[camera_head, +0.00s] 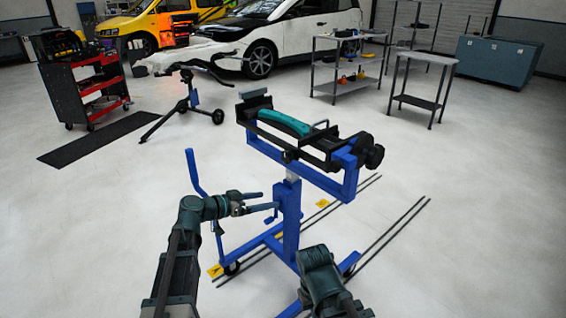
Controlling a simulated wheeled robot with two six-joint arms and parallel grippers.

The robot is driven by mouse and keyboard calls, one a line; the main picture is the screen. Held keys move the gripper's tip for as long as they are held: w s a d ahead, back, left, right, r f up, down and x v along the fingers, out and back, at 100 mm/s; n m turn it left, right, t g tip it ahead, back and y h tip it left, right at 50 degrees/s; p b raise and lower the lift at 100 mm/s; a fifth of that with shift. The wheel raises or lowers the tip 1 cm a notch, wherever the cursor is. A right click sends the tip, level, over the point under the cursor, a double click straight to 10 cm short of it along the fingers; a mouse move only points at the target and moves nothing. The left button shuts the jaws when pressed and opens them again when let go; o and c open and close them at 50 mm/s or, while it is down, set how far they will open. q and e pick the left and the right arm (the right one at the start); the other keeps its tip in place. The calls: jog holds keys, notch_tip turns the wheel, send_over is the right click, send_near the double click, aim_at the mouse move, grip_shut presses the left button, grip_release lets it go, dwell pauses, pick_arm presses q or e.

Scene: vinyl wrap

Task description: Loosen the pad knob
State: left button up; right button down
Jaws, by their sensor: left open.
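A blue wheeled stand (291,222) stands in front of me. It carries a black frame with a teal curved pad (284,122) on top. A black round knob (374,157) sits at the right end of the frame; another small dark fitting (289,155) is on its near side. I cannot tell which one is the pad knob. My left gripper (262,205) is left of the stand's blue column, below the frame and well away from the black round knob. It is open, and its fingertips are small and hard to make out. My right arm shows at the bottom, but its gripper is not seen.
Dark rails (392,236) lie on the floor at the right of the stand. A red tool cart (87,92) and a black tripod stand (188,103) are at the back left. Shelves (341,87) and a small table (422,103) stand behind.

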aim_at(285, 159)
pick_arm(q)
jog(key=w+a+r+t+h, duration=0.1)
jog(key=w+a+r+t, duration=0.3)
jog(key=r, duration=0.2)
jog(key=shift+m, duration=0.3)
jog(key=x, duration=1.4)
jog(key=shift+f, duration=0.1)
jog(key=c, duration=1.4)
